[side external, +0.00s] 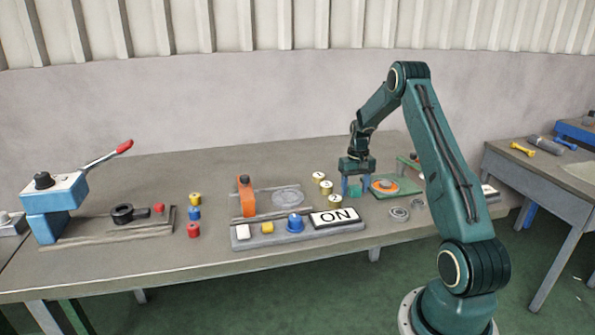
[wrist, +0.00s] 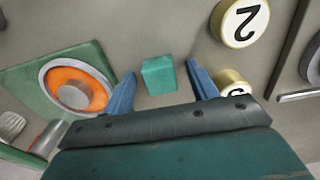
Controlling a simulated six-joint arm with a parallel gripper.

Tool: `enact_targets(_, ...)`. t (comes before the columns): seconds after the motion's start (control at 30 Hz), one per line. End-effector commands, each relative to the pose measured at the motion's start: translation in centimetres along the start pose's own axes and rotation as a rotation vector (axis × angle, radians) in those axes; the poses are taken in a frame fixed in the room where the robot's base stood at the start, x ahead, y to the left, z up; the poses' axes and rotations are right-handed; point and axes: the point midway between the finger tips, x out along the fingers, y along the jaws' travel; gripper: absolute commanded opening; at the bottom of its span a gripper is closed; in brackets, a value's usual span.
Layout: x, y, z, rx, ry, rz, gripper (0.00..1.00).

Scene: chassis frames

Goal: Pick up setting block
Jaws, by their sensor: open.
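The setting block looks to be the small teal-green block (wrist: 158,75) in the wrist view, lying on the grey table between my gripper's fingers and apart from both. In the side external view the teal block (side external: 354,189) shows just below my gripper, partly hidden by the fingers. My gripper (wrist: 161,85) is open, with its two blue fingers spread either side of the block and nothing held. In the side external view my gripper (side external: 354,187) points down, low over the table.
A green plate with an orange ring (wrist: 75,85) lies left of the block. Numbered brass-edged cylinders, one marked 2 (wrist: 239,22), stand close on the right. A grey panel with an ON sign (side external: 334,218) lies nearer the front edge. Metal rings (side external: 399,214) lie to the right.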

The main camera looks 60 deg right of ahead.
Motion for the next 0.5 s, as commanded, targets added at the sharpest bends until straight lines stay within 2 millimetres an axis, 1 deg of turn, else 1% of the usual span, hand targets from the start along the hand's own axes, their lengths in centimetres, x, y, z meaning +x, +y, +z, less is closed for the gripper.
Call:
enact_targets(0.33,-0.04,0.00,0.01,0.000,0.000,0.000,0.58)
enact_targets(0.37,-0.04,0.00,0.01,0.000,0.000,0.000,0.56)
enact_targets(0.5,-0.05,0.00,0.01,0.000,0.000,0.000,0.29)
